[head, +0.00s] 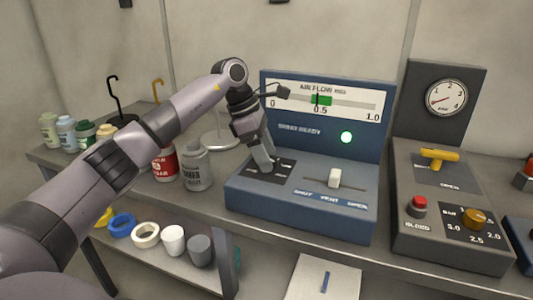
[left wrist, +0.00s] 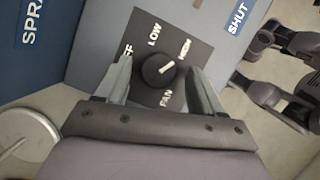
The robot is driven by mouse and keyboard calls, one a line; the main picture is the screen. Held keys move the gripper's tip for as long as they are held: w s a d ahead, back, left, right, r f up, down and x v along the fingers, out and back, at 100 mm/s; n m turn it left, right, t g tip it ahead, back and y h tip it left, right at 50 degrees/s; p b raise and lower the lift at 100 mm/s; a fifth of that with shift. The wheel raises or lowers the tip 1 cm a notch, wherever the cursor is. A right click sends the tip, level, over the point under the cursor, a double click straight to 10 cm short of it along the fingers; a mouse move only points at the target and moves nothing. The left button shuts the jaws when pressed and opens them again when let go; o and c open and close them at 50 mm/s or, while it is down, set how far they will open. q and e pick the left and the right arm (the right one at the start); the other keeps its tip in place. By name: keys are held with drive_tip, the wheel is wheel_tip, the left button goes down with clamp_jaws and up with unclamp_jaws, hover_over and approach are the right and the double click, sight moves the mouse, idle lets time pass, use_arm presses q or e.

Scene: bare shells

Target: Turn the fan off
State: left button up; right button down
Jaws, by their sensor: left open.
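The fan knob (left wrist: 158,70) is round and black, on a dark plate with OFF, LOW and HIGH marked around it. Its white pointer mark points to the upper right, toward HIGH. My left gripper (left wrist: 160,76) is open, with one finger on each side of the knob; I cannot tell whether they touch it. In the head view my left gripper (head: 263,160) reaches down to the dark plate on the blue control box (head: 300,207) and hides most of the knob.
A grey panel (head: 450,245) with a yellow handle (head: 434,156) stands to the right. Cans (head: 196,168) and bottles stand left, beneath my arm.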

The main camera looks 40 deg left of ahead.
use_arm(q)
drive_tip(key=shift+f, duration=0.2)
use_arm(e)
drive_tip(key=shift+w+r, duration=0.2)
use_arm(q)
drive_tip(key=shift+c, duration=0.7)
drive_tip(key=c, duration=0.9)
use_arm(e)
drive_tip(key=shift+w+r, duration=0.1)
drive_tip(key=shift+r, duration=0.05)
